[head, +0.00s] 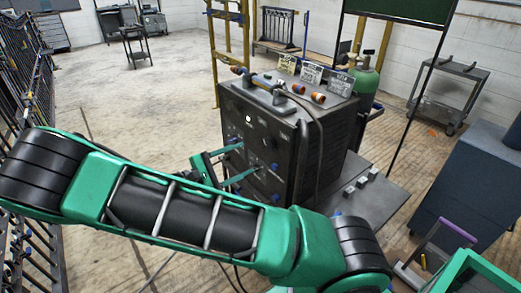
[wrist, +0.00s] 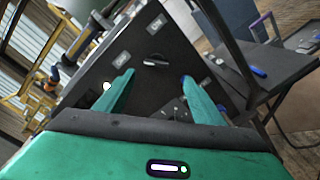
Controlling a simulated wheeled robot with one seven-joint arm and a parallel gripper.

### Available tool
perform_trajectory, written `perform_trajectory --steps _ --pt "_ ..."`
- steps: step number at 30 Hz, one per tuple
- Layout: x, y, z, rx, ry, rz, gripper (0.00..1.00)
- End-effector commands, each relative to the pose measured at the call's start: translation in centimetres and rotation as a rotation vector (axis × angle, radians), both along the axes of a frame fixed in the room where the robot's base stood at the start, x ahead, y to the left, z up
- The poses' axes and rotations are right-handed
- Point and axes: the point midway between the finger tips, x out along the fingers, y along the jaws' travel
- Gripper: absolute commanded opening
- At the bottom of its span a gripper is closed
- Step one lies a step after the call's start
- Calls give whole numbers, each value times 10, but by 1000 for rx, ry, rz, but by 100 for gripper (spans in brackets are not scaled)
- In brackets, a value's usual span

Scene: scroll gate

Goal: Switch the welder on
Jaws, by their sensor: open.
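The welder (head: 320,112) is a dark boxy machine in the middle of the head view. Its front panel carries a white round spot (head: 249,120) and several blue parts. My gripper (head: 236,163) is open and empty, with its green fingers close in front of that panel. In the wrist view the open fingers (wrist: 161,92) point at the dark panel. A knob with a pale bar (wrist: 156,63) shows a little beyond and between the fingertips, with small labels around it. I cannot tell whether a finger touches the panel. My arm hides part of the panel's lower side.
A torch and cable (head: 262,90) lie on top of the welder. A green gas cylinder (head: 364,85) stands behind it. A low dark table (head: 375,205) stands to the right, with a blue cabinet (head: 465,190) farther right.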

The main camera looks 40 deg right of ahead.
Motion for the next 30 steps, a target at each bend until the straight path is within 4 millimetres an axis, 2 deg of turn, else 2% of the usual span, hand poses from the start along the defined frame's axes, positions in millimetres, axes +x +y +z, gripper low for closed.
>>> perform_trajectory --steps 3,7,21,30 --pt "2 4 3 -32 0 11 62" --pt "2 -5 4 -38 2 11 62" --pt "4 -81 3 -35 1 10 62" --pt "5 -102 3 -35 1 11 62"
